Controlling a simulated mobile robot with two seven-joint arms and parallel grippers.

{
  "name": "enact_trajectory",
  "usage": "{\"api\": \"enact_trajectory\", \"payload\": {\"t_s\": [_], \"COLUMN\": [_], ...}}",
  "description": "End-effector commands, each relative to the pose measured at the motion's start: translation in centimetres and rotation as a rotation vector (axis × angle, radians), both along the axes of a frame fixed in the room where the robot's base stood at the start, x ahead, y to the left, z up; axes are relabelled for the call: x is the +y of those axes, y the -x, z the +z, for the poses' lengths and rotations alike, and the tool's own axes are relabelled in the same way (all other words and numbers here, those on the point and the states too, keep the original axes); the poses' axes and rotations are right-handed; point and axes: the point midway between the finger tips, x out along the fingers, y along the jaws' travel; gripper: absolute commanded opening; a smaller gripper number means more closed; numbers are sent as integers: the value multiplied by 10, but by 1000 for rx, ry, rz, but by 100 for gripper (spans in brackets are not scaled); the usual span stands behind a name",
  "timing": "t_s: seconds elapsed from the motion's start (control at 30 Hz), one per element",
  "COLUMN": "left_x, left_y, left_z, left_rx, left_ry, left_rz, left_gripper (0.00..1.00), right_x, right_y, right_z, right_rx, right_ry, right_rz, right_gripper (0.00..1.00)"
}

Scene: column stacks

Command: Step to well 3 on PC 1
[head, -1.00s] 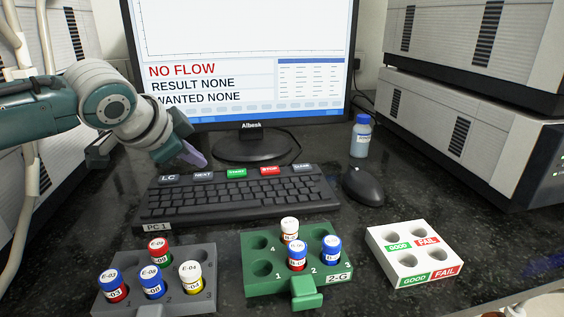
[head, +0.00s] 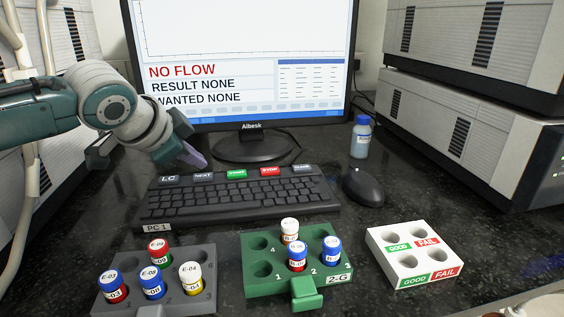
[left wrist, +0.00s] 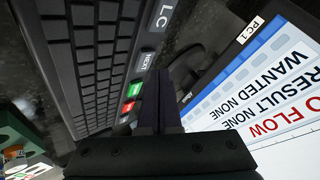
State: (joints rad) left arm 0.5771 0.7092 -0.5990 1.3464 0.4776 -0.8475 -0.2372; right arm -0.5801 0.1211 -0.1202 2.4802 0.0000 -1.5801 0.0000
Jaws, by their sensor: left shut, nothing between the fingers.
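The PC 1 keyboard (head: 240,195) lies in front of the monitor (head: 250,85). Its back row has large keys: LC (head: 168,180), NEXT (head: 203,176), a green key (head: 236,173), a red key (head: 270,171) and a grey one. The screen reads NO FLOW, RESULT NONE, WANTED NONE. My left gripper (head: 194,160) is shut and empty, its tips just behind and above the NEXT key. In the left wrist view its fingers (left wrist: 158,92) point beside the NEXT key (left wrist: 147,61); I cannot tell whether they touch. My right gripper is not in view.
A grey rack (head: 205,255) with several capped vials and a green rack (head: 262,288) with vials stand in front. A white GOOD/FAIL block (head: 415,255) is at the right. A mouse (head: 363,186) and a blue-capped bottle (head: 361,138) stand right of the keyboard.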

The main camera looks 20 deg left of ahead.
Motion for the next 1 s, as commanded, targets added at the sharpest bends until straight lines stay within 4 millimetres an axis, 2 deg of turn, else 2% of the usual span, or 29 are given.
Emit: {"api": "enact_trajectory", "payload": {"t_s": [0.6, 1.0], "left_x": [0, 0], "left_y": [0, 0], "left_z": [0, -9], "left_rx": [0, 0], "left_ry": [0, 0], "left_rz": [0, 0], "left_gripper": [0, 0], "right_x": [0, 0], "right_y": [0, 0], "right_z": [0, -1], "right_rx": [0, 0], "right_ry": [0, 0], "right_rz": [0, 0], "right_gripper": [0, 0]}}
